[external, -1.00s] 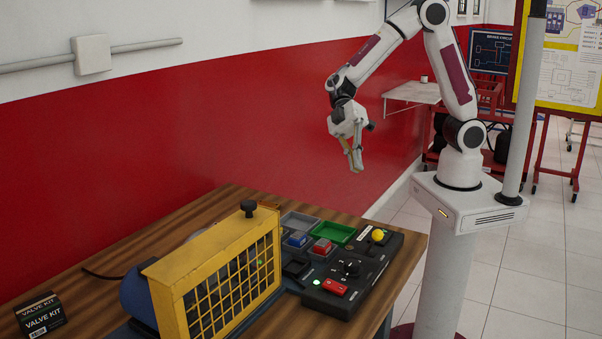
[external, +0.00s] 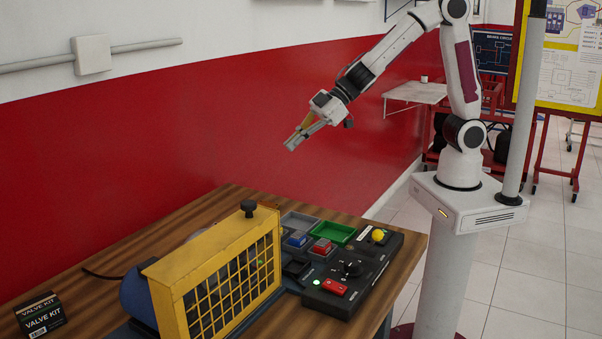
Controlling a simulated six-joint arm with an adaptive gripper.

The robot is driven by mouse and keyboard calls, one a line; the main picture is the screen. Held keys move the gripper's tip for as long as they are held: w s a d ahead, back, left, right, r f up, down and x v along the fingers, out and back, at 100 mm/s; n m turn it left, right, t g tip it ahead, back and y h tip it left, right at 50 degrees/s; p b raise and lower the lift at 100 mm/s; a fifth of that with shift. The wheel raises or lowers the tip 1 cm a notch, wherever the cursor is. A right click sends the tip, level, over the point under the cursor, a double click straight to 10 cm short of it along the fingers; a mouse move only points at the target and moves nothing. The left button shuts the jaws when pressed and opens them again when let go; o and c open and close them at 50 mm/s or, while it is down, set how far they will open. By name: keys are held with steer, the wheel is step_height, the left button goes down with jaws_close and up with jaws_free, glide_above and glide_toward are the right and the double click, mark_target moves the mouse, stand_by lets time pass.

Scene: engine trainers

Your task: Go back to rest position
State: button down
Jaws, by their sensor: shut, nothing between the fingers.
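My gripper (external: 296,142) hangs in the air above the far side of the wooden table (external: 100,264), in front of the red wall. It points down and to the left. Its fingers are shut with nothing between them. It is well clear of the table and of everything on it.
A yellow guard cage (external: 215,268) with a black knob stands on the table. Beside it is a black control panel (external: 372,272) with a yellow knob, a red switch and a lit green light. Grey and green trays (external: 338,233) lie behind. A valve kit box (external: 40,314) sits at the left. A grey post (external: 524,110) stands beside my base.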

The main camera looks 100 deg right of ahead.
steer(key=s+d+r+m+g+h, duration=0.15)
steer(key=s+d, duration=0.25)
steer(key=s, duration=0.4)
steer(key=s+d+m+g+h, duration=0.2)
steer(key=s+d+h, duration=0.15)
steer(key=s, duration=0.45)
steer(key=s+a+r+y, duration=0.1)
steer(key=s+a, duration=0.3)
steer(key=s, duration=0.5)
steer(key=s+a+r+y, duration=0.2)
steer(key=s+a, duration=0.2)
steer(key=s, duration=0.4)
steer(key=shift+s+a+r+m+g+y, duration=0.3)
steer(key=shift+s+r+m+g, duration=0.05)
steer(key=shift+s+r+g, duration=0.1)
steer(key=shift+f, duration=0.1)
stand_by(1.4)
